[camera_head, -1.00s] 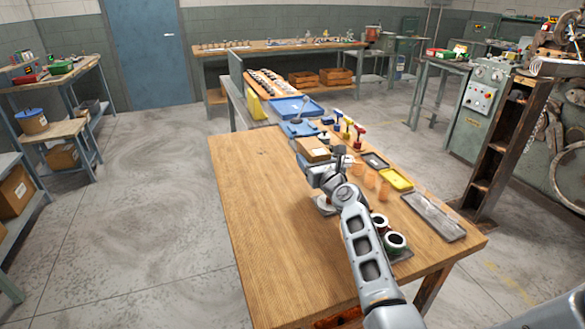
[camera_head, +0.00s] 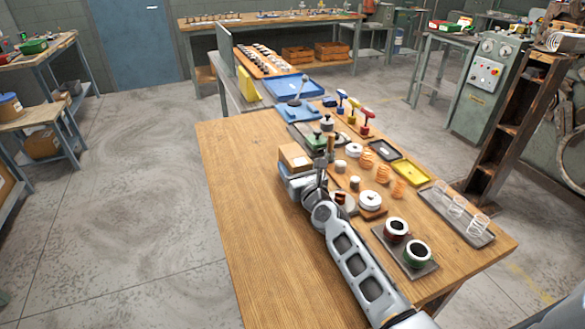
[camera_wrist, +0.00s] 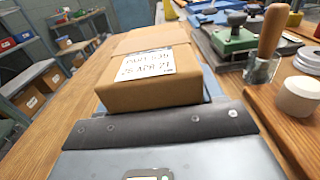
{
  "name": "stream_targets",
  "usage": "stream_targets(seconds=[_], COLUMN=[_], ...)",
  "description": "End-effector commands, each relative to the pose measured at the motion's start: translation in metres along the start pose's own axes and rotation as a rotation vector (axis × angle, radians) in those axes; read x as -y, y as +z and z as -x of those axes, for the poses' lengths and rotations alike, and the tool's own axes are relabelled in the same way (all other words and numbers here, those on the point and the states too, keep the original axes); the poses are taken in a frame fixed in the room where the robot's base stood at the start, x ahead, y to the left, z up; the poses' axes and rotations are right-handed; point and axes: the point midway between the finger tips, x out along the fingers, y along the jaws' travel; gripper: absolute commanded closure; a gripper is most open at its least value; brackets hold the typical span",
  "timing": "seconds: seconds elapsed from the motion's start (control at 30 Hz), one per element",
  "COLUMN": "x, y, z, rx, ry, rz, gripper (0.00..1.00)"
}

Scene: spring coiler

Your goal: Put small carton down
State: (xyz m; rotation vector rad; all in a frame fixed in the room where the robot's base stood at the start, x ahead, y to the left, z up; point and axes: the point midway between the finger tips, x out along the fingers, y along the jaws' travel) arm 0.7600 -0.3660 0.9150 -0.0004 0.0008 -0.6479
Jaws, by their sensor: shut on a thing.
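The small carton (camera_head: 295,156), brown with a white printed label, is at the far left part of the wooden table (camera_head: 235,190). My gripper (camera_head: 300,183) is shut on it, at its near side. In the wrist view the carton (camera_wrist: 155,78) lies straight ahead, roughly level, label side up, beyond the gripper's grey body. The fingertips are hidden. A blue-grey surface shows at the carton's lower edge; I cannot tell whether the carton touches the table.
Close right of the carton stand a wooden-handled tool (camera_wrist: 272,32) and a green-based block (camera_wrist: 232,40). Pale cylinders (camera_wrist: 298,96), orange springs (camera_head: 382,173), trays and ring parts (camera_head: 396,229) fill the right side. The table's left side is bare.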

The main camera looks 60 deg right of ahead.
Motion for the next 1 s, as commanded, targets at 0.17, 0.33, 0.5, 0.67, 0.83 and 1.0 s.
stream_targets(seconds=[0.17, 0.33, 0.5, 0.67, 0.83, 1.0], x=[-0.001, -0.001, -0.001, -0.001, -0.001, 0.000], y=[-0.003, -0.004, -0.008, -0.008, -0.006, -0.004], z=[0.003, 0.002, 0.003, 0.003, 0.003, 0.015], rx=[0.004, 0.003, 0.000, 0.000, 0.000, -0.003], ry=[0.001, 0.001, 0.002, 0.002, 0.002, 0.003], rz=[-0.001, -0.001, 0.000, 0.000, 0.000, 0.003], gripper=[0.89, 0.89, 0.28, 0.23, 0.23, 0.23])
